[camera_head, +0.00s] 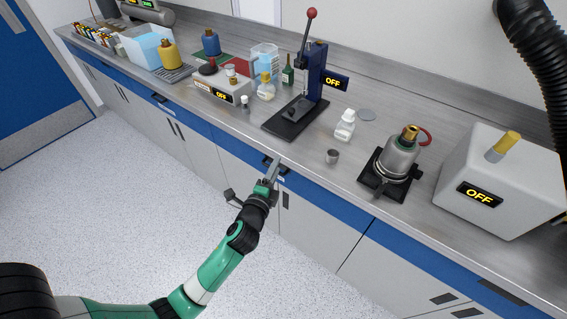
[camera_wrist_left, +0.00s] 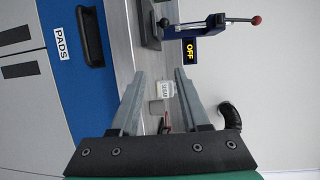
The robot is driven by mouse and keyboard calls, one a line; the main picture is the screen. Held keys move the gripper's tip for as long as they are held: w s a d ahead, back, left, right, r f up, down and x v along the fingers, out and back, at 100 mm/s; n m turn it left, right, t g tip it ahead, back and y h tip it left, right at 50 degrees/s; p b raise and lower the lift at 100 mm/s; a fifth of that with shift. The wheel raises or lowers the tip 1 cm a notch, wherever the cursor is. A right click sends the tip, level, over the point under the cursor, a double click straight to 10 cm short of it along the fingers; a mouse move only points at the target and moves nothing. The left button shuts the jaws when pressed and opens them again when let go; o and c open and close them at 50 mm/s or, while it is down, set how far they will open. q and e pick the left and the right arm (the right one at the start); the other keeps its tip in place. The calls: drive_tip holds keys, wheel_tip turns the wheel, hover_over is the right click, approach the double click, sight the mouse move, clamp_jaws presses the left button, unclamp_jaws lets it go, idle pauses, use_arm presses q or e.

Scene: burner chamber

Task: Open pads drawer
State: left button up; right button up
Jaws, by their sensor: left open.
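The pads drawer (camera_wrist_left: 82,85) has a blue front with a white "PADS" label (camera_wrist_left: 62,40) and a dark recessed handle (camera_wrist_left: 90,37), seen at the upper left of the left wrist view. Its front looks closed, level with the cabinet face. My left gripper (camera_head: 272,167) is at the blue drawer band under the counter edge in the head view, partly covering the drawer front. In the left wrist view its fingers (camera_wrist_left: 159,73) are apart and empty, to the right of the handle and not touching it. My right gripper is in neither view.
On the counter above stand a press (camera_head: 308,90), a white bottle (camera_head: 346,124), a small metal cup (camera_head: 332,156), a burner pot (camera_head: 400,157) and a white box (camera_head: 500,178) marked OFF. The floor (camera_head: 120,190) before the cabinets is clear apart from my arm.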

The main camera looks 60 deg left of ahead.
use_arm(q)
drive_tip(key=s+a+f+g+b, duration=0.1)
drive_tip(key=s+f+b, duration=0.15)
drive_tip(key=f, duration=0.45)
drive_tip(key=s+f+g+b, duration=0.1)
drive_tip(key=s+f+b, duration=0.15)
drive_tip(key=f, duration=0.35)
drive_tip(key=r+b+x, duration=0.1)
drive_tip(key=b+x, duration=0.3)
drive_tip(key=x, duration=0.8)
drive_tip(key=shift+w+a+t, duration=0.3)
drive_tip(key=shift+w+a, duration=0.05)
clamp_jaws()
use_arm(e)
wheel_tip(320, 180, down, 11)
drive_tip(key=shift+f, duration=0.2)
